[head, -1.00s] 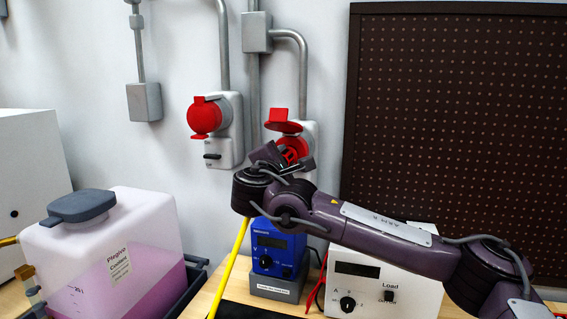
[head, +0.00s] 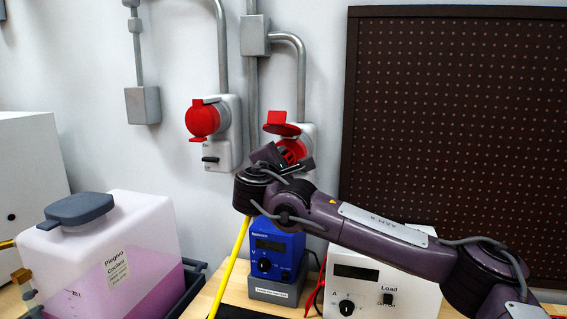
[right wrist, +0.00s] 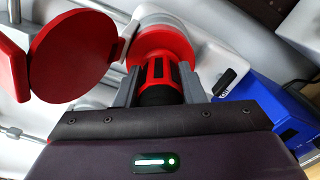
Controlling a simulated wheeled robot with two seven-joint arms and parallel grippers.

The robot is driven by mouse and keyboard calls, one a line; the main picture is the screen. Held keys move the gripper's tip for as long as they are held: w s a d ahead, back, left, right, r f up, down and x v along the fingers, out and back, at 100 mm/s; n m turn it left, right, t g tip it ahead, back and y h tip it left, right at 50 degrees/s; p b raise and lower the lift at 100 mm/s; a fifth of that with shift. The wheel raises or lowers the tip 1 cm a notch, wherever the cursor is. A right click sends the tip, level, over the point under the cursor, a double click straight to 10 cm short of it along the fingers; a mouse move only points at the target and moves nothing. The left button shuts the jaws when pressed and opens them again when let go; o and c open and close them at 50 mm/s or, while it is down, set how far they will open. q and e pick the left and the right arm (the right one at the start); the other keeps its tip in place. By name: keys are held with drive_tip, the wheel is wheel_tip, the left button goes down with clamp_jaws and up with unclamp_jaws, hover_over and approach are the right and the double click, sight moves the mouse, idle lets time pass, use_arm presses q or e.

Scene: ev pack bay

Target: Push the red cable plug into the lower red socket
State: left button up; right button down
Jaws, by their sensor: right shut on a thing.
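The red plug (right wrist: 157,72) with its black grip points at the lower red socket (right wrist: 162,45). My right gripper (right wrist: 160,84) is shut on the plug, with a grey finger on each side. The plug's front end is at the socket's round mouth; how deep it sits I cannot tell. In the head view, the lower red socket (head: 283,129) has its lid raised, and my right gripper (head: 286,158) is just below it, hiding most of the plug. The open lid (right wrist: 75,55) also shows in the right wrist view. My left gripper is not in view.
Another red socket (head: 203,119), with its lid down, is on the wall to the left. A yellow cable (head: 229,268) hangs below my gripper. A blue meter (head: 277,246), a white load box (head: 385,290) and a coolant tank (head: 100,245) stand on the bench.

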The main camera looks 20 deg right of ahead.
drive_tip(key=shift+b, duration=0.45)
idle(0.5)
drive_tip(key=c, duration=0.9)
unclamp_jaws()
drive_tip(key=shift+s, duration=0.1)
drive_tip(key=shift+o, duration=0.2)
drive_tip(key=shift+o, duration=0.5)
drive_tip(key=o, duration=0.4)
